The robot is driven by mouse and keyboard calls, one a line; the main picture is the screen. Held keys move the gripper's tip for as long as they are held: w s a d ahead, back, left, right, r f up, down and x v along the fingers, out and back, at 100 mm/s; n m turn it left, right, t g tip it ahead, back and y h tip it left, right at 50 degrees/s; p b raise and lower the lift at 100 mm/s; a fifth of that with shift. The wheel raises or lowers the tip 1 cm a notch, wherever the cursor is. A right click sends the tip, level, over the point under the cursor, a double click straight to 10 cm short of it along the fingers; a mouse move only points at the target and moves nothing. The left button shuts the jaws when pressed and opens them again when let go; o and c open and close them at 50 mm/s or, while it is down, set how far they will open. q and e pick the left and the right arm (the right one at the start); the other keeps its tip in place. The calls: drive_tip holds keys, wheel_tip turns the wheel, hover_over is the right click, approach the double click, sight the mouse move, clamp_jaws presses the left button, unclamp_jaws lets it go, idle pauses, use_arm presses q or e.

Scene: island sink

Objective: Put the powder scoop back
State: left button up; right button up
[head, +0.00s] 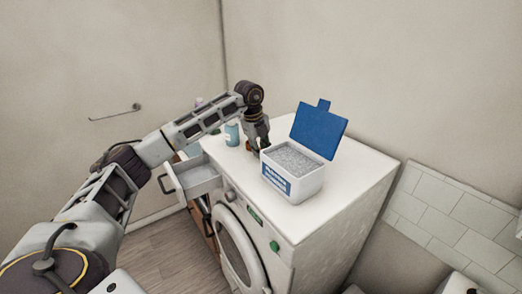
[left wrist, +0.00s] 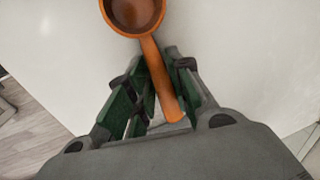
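The orange powder scoop (left wrist: 158,75) shows in the left wrist view, its round bowl at the top edge and its handle running down between my left gripper's green fingers. My left gripper (left wrist: 154,66) has its fingertips close together on both sides of the handle and looks shut on it. In the head view, my left gripper (head: 258,146) points down over the washer's top, just left of the powder box, and mostly hides the scoop. The white powder box (head: 283,187) is full of grey powder, and its blue lid (head: 319,131) stands open. My right gripper is not in view.
The box stands on the white washing machine (head: 310,215). A light-blue bottle (head: 231,134) stands at the top's far left. The top right of the box is clear.

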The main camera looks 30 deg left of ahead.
use_arm(q)
drive_tip(key=o, duration=0.4)
drive_tip(key=shift+c, duration=0.2)
drive_tip(key=shift+r, duration=0.15)
drive_tip(key=b+v, duration=0.2)
drive_tip(key=v, duration=1)
drive_tip(key=shift+w, duration=0.1)
